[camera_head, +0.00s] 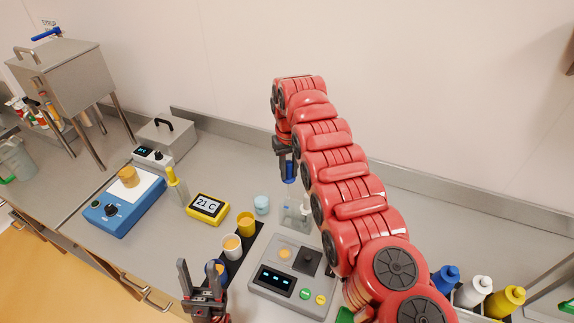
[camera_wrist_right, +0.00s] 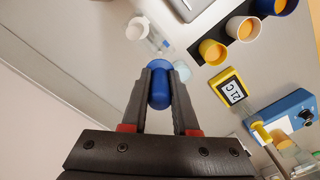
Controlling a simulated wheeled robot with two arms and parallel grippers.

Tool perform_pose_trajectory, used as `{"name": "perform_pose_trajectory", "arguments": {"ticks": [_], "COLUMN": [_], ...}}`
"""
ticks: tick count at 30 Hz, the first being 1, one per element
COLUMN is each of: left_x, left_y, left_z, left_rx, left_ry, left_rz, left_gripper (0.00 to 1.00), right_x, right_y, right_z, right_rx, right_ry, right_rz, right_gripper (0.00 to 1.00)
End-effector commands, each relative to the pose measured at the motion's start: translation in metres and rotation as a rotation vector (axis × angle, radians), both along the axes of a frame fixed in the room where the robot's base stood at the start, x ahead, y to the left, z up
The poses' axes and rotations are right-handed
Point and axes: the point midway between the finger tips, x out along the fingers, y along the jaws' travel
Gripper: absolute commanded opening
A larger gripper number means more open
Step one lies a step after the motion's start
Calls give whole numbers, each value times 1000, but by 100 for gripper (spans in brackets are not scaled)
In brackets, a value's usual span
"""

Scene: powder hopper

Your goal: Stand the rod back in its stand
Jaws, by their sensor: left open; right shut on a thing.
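My right gripper (camera_head: 287,152) is shut on the blue handle (camera_head: 291,172) of the rod. It holds the rod above the counter, with the handle upright or nearly so. In the right wrist view the blue handle (camera_wrist_right: 158,88) sits between the two fingers (camera_wrist_right: 158,92). The rod's lower part is hard to make out. Below it in the head view stands a clear container (camera_head: 291,217), perhaps the stand; I cannot tell whether the rod touches it. My left gripper (camera_head: 202,268) is open and empty at the lower middle, near the row of cups.
A grey balance (camera_head: 262,297) stands in front of the clear container. Yellow (camera_head: 246,227) and white (camera_head: 231,249) cups sit on a dark strip. A yellow 21 C display (camera_head: 208,208), a blue device (camera_head: 117,212) and a yellow-topped cylinder (camera_head: 176,186) stand left. Bottles (camera_head: 478,292) are right.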

Motion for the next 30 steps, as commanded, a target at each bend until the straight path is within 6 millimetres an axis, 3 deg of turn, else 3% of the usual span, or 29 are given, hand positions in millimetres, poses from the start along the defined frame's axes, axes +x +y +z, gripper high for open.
{"name": "perform_pose_trajectory", "arguments": {"ticks": [8, 13, 19, 30], "left_x": [0, 0, 0, 0], "left_y": [0, 0, 0, 0], "left_z": [-30, -60, -80, -81], "left_rx": [0, 0, 0, 0], "left_ry": [0, 0, 0, 0], "left_rz": [0, 0, 0, 0], "left_gripper": [50, 50, 50, 50], "right_x": [0, 0, 0, 0], "right_y": [-1, -1, -1, -1], "right_z": [-44, -71, -83, -82], "right_rx": [-2, -1, 0, -1], "right_ry": [2, 3, 1, 1], "right_rz": [0, -2, -2, -1], "right_gripper": [0, 0, 0, 0]}}
